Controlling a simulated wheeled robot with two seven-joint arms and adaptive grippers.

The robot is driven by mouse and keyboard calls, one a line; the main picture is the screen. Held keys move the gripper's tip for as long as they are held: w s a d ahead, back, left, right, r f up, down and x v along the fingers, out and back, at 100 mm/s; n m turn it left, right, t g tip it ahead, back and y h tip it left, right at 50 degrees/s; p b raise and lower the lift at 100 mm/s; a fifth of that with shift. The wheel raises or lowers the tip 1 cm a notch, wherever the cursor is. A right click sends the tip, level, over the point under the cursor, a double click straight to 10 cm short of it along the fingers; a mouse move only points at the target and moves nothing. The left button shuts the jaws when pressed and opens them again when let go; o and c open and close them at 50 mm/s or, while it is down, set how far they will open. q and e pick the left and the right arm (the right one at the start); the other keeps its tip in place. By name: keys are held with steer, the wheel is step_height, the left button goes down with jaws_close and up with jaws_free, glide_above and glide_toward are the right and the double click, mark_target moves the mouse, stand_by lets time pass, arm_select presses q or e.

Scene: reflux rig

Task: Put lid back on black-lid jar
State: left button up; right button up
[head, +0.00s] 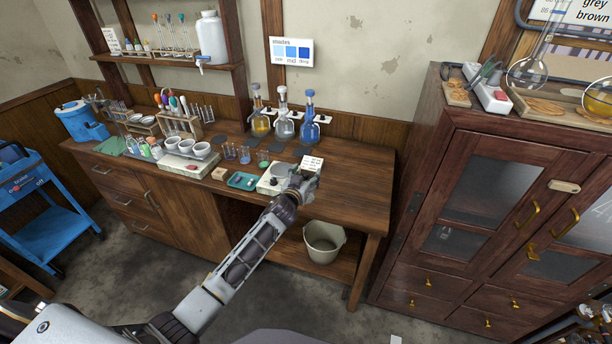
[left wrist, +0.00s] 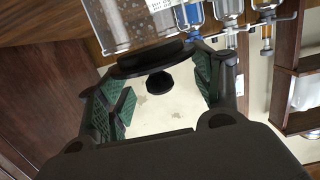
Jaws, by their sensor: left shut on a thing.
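My left gripper (head: 303,182) is at the right part of the wooden bench, low over the bench top. In the left wrist view its green-padded fingers (left wrist: 160,68) are shut on the black lid (left wrist: 150,60), one on either side of its rim. The lid's round knob (left wrist: 158,82) shows between the fingers. A clear glass body with dark specks, seemingly the jar (left wrist: 122,25), shows against the lid's far side. I cannot tell whether the lid is seated or just apart from it. In the head view the gripper hides jar and lid. My right gripper is not in view.
A white card (head: 312,163) stands behind the gripper. A white device (head: 270,184) and a green tray (head: 242,181) are to its left. Flasks with stoppers (head: 283,124) stand at the back. The bench's right end (head: 362,195) is clear. A tall cabinet (head: 480,175) stands further right.

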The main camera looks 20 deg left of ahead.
arm_select(q)
steer(key=shift+f+b, duration=0.5)
steer(key=shift+f, duration=0.1)
stand_by(0.3)
steer(key=o, duration=1.1)
steer(key=shift+r, duration=0.15)
steer(key=shift+r+p, duration=0.55)
steer(key=shift+s, duration=0.65)
steer(key=shift+s+a+r+b, duration=0.1)
steer(key=shift+s+r+b, duration=0.15)
steer(key=shift+s, duration=1.5)
steer(key=shift+s+a+r+b, duration=0.1)
steer(key=shift+s+r, duration=0.2)
steer(key=shift+s, duration=1.45)
steer(key=shift+s+a+r+b, duration=0.1)
steer(key=shift+s+r+b, duration=0.15)
steer(key=shift+s, duration=1.5)
